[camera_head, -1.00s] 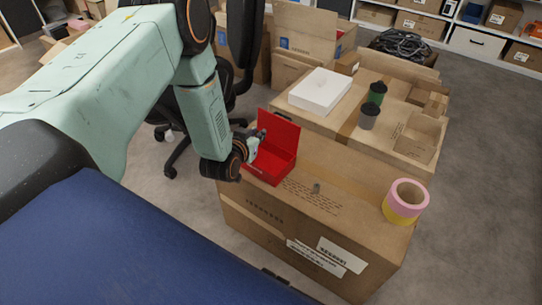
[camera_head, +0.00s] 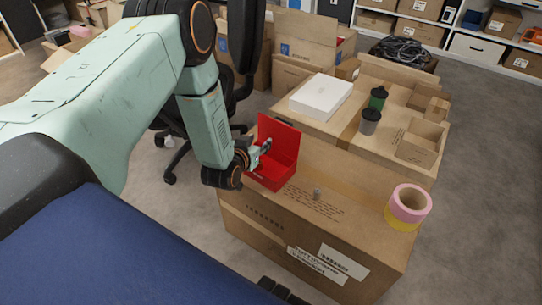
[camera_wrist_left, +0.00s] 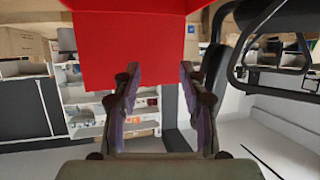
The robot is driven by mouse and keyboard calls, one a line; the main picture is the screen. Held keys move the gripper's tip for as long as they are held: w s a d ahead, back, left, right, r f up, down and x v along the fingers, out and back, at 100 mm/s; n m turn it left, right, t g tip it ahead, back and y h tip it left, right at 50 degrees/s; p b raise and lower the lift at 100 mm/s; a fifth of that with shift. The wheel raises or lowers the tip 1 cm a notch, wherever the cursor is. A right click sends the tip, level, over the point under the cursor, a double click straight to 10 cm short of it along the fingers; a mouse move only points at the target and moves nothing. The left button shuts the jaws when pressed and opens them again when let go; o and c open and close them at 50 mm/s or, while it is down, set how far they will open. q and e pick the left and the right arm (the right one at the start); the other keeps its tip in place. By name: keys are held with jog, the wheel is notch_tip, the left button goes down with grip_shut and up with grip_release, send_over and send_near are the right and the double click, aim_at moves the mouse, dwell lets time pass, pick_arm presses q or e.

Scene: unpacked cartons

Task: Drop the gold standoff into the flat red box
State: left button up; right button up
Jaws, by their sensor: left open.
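The flat red box (camera_head: 272,172) stands open on the near carton, its red lid (camera_head: 279,134) raised at the back. A small, dull upright piece, which looks like the standoff (camera_head: 317,194), stands on the carton to the right of the box; its gold colour is hard to make out. My left gripper (camera_head: 264,146) is at the box's left side, near the lid. In the left wrist view its fingers (camera_wrist_left: 158,85) are apart with nothing between them, and a red panel (camera_wrist_left: 130,45) of the box fills the upper middle. I cannot make out my right gripper.
A pink and yellow tape roll (camera_head: 408,207) sits at the near carton's right end. Behind are a white box (camera_head: 321,95), a green-lidded cup (camera_head: 377,98) and a grey cup (camera_head: 370,121). An office chair (camera_head: 171,165) stands left. A dark part (camera_head: 282,290) at the bottom edge is unclear.

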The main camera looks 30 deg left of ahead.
pick_arm(q)
jog(key=v, duration=1.2)
dwell(0.3)
jog(key=s+d+f+g+h+p, duration=0.1)
jog(key=s+d+f+g, duration=0.3)
jog(key=s, duration=0.2)
jog(key=s+d+f+g+h+p, duration=0.2)
jog(key=s+d+f+g, duration=0.15)
jog(key=s, duration=0.35)
jog(key=s+d+r+g+p, duration=0.1)
jog(key=s+g+p, duration=0.1)
jog(key=s, duration=0.5)
jog(key=s+d+r+m+g+p, duration=0.1)
jog(key=s+d+g+p, duration=0.1)
jog(key=s+g, duration=0.2)
jog(key=s, duration=0.3)
jog(key=shift+s+d+r+m+y+p, duration=0.2)
jog(key=shift+s+d+m+y+p, duration=0.1)
jog(key=shift+s+p, duration=0.1)
